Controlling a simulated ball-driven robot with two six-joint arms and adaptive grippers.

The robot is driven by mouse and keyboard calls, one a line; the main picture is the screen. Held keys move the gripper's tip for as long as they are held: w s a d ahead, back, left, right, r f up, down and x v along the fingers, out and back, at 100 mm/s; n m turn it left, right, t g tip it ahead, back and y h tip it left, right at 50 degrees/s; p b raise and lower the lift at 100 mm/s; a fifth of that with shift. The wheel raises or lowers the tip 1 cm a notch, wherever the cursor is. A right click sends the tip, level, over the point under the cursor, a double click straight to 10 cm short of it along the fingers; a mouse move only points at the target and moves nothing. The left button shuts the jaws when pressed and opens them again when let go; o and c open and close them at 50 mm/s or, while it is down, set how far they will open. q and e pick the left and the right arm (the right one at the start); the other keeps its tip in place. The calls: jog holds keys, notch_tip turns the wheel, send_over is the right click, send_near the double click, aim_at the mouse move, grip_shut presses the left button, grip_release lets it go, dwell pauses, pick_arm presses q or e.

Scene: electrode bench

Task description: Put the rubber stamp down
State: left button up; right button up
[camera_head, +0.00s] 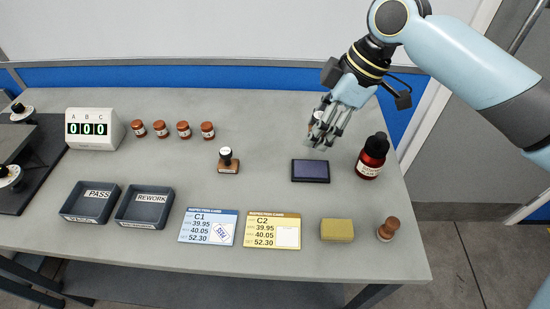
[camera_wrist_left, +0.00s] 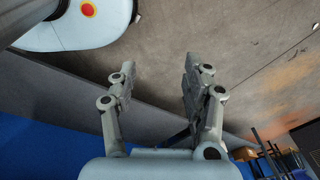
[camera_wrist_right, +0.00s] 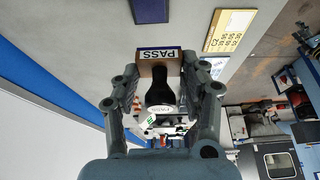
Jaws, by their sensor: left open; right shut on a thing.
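My right gripper (camera_head: 322,135) is shut on a rubber stamp (camera_wrist_right: 160,92) with a dark handle, a wooden block and a PASS label, seen in the right wrist view. In the head view the gripper is above the back right of the bench, behind the ink pad (camera_head: 310,171), and mostly hides the stamp. A second stamp (camera_head: 228,161) with a black handle stands upright on the bench to the left. My left gripper (camera_wrist_left: 159,75) is open and empty in the left wrist view, away from the bench items.
A dark red bottle (camera_head: 372,158) stands right of the ink pad. A sponge (camera_head: 337,230), a wooden-handled object (camera_head: 388,229), card C1 (camera_head: 208,227) and card C2 (camera_head: 273,230) lie along the front. Bare bench (camera_head: 265,150) lies between the second stamp and the pad.

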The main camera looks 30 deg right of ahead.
notch_tip(320, 180, down, 2)
jog(key=w+a, duration=0.1)
jog(key=a, duration=0.1)
send_over(255, 170)
jog(key=s+d, duration=0.1)
jog(key=d, duration=0.1)
jog(key=f, duration=0.5)
jog(key=shift+s+a+f+p, duration=0.1)
jog(key=shift+a+p, duration=0.15)
jog(key=shift+p, duration=0.05)
jog(key=shift+a+f, duration=0.1)
jog(key=shift+f, duration=0.1)
notch_tip(255, 170, down, 4)
jog(key=shift+r, duration=0.25)
pick_arm(q)
jog(key=shift+s+d+r, duration=0.15)
jog(key=shift+s+r, duration=0.25)
jog(key=shift+s, duration=0.15)
pick_arm(e)
jog(key=shift+f, duration=0.25)
jog(key=shift+f, duration=0.15)
jog(key=o, duration=0.9)
